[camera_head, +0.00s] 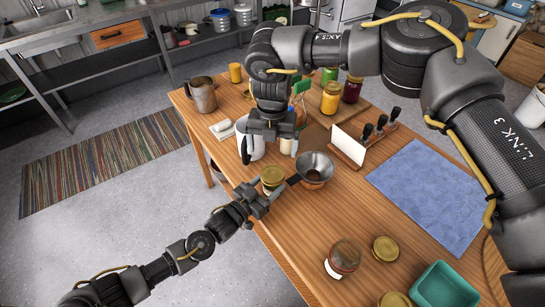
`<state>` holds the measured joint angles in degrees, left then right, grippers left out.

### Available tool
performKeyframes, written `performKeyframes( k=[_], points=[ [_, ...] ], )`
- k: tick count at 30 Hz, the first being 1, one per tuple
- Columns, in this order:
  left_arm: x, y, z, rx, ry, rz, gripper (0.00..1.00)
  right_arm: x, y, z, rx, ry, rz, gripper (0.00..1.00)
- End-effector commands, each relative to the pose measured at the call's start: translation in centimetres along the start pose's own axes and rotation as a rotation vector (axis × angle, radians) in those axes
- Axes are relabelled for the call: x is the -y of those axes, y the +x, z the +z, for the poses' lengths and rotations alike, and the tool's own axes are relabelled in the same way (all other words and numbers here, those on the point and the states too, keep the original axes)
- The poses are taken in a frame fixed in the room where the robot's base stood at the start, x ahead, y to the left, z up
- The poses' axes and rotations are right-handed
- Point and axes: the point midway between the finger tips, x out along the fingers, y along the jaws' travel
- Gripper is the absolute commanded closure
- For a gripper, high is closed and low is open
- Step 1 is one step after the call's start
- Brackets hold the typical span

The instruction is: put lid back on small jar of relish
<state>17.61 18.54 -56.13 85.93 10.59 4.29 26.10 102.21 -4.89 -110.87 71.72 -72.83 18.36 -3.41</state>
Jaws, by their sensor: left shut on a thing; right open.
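A small jar (272,177) with a yellow-green top stands near the table's left edge. My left gripper (264,190) is shut around it from the front left; I cannot tell whether its top is a lid or bare relish. My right gripper (271,133) is open, pointing down above and behind this jar, in front of a white jug. A gold lid (386,248) lies flat near the front, and another gold lid (395,299) is cut by the bottom edge. A larger jar (343,257) with reddish-brown contents and a white label stands left of the first lid.
A metal bowl or funnel (315,168) sits right beside the held jar. The white jug (252,145), a metal mug (201,94), a rack with dark handles (352,145) and filled jars (331,97) stand behind. A blue mat (430,195) is bare; a teal tub (444,287) is at front right.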

Motion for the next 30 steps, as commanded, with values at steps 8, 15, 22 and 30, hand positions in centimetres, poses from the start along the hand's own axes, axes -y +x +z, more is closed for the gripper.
performKeyframes(
  k=[8,15,22,30],
  points=[
    [0.0,0.0,0.0,-0.001,0.000,0.000,1.00,0.0,-1.6,0.0,0.000,0.000,0.000,0.07],
    [0.0,0.0,-0.1,-0.001,0.000,0.000,0.42,0.0,-1.7,0.0,0.000,0.000,0.000,0.07],
    [0.0,0.0,0.0,-0.001,0.000,0.000,0.18,0.0,-1.6,0.0,0.000,0.000,0.000,0.07],
    [0.0,-0.2,0.1,0.000,0.000,0.000,0.18,0.0,-1.6,0.0,0.000,0.000,0.000,0.07]
  ],
)
